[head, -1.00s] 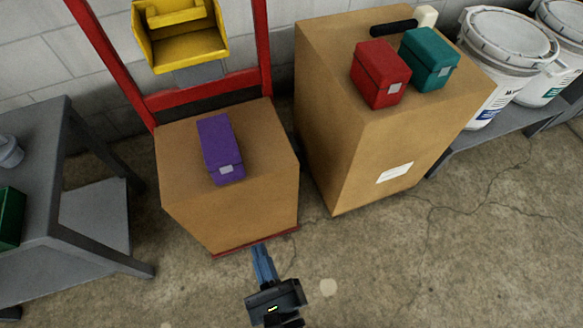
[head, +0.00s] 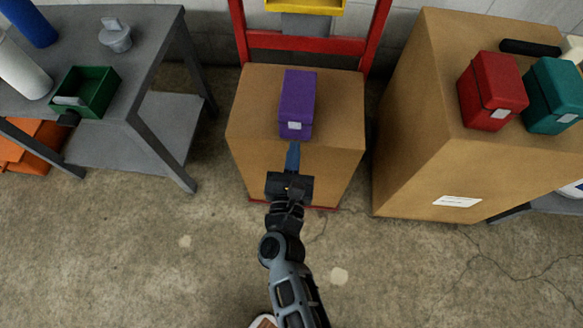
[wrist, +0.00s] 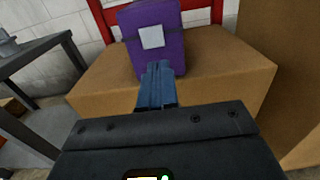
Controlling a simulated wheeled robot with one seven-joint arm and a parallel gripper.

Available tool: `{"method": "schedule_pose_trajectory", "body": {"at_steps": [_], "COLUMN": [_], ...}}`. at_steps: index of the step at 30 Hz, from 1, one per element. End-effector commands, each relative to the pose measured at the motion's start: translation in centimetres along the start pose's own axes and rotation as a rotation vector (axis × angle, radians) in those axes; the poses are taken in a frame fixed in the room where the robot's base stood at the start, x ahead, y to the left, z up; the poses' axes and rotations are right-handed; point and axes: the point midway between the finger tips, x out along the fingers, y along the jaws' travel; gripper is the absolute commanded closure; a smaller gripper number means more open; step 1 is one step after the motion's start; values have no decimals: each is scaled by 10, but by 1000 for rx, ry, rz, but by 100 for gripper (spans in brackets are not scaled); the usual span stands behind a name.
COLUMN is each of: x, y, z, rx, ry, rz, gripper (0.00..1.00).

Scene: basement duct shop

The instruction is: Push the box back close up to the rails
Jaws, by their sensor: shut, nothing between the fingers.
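A purple box (head: 297,103) with a pale label lies on top of a large cardboard carton (head: 250,112). The carton stands on a red hand truck, in front of its red rails (head: 376,35) and crossbar (head: 305,42). My gripper (head: 293,146) is shut and empty, its blue fingers pointing at the purple box's near, labelled end. In the wrist view the fingertips (wrist: 157,68) overlap the lower part of the purple box (wrist: 153,40). I cannot tell whether they touch it.
A taller carton (head: 425,125) stands to the right, bearing a red case (head: 490,90) and a teal case (head: 553,95). A grey table (head: 150,75) with a green bin (head: 87,90) is at the left. A yellow bin (head: 305,5) hangs above the crossbar. The near floor is mostly clear.

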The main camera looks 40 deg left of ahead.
Motion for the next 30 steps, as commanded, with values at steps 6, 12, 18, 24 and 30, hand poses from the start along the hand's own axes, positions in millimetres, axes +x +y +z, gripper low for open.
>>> {"method": "schedule_pose_trajectory", "body": {"at_steps": [6, 12, 18, 24, 30], "x": [22, 26, 26, 44, 83], "y": [0, 0, 0, 0, 0], "z": [0, 0, 0, -4, -5], "rx": [1, 0, 0, 2, 2], "ry": [0, 1, 1, -2, -2], "rz": [0, 0, 0, -4, -2], "gripper": [100, 100, 100, 100, 100]}}
